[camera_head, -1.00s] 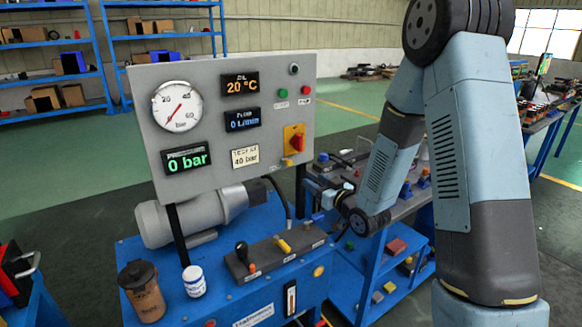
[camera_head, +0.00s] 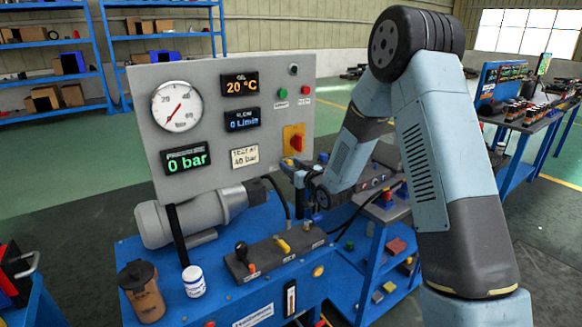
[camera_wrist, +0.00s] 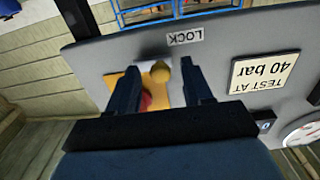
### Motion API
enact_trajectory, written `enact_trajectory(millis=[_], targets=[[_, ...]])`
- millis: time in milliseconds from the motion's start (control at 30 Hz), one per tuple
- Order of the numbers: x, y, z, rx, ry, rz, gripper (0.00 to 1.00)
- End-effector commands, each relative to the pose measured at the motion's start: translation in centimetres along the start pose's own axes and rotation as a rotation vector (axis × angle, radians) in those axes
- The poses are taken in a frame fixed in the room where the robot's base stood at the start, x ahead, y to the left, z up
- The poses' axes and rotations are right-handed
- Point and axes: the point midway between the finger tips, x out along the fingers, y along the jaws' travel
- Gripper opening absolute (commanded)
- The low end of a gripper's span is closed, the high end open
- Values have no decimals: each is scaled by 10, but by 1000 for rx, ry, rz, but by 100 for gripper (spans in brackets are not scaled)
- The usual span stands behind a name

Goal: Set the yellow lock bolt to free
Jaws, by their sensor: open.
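The yellow lock bolt (camera_wrist: 161,71) is a small round knob low on the grey panel, beside the LOCK label (camera_wrist: 186,36) in the wrist view. That view shows the panel upside down. My gripper (camera_wrist: 162,78) is open, with one finger on each side of the bolt in the picture; I cannot tell whether they touch it. In the head view my gripper (camera_head: 293,171) is at the panel's lower right corner, close to the bolt (camera_head: 288,161). The red rotary switch (camera_head: 297,142) is above it on an orange plate (camera_head: 287,134); the switch is partly hidden in the wrist view.
The grey panel (camera_head: 218,92) carries a gauge (camera_head: 176,106) and several displays. Below it are a blue bench (camera_head: 240,290) with a valve block (camera_head: 270,258), a motor (camera_head: 190,215), a brown jar (camera_head: 143,290) and a white bottle (camera_head: 194,281). A blue cart stands right.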

Motion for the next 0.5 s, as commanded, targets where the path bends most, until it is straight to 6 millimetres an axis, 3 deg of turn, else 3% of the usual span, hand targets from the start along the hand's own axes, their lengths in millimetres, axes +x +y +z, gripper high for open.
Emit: enact_trajectory(millis=[367, 500], targets=[[5, -1, 0, 0, -1, -1, 50], [5, -1, 0, 0, -1, -1, 37]])
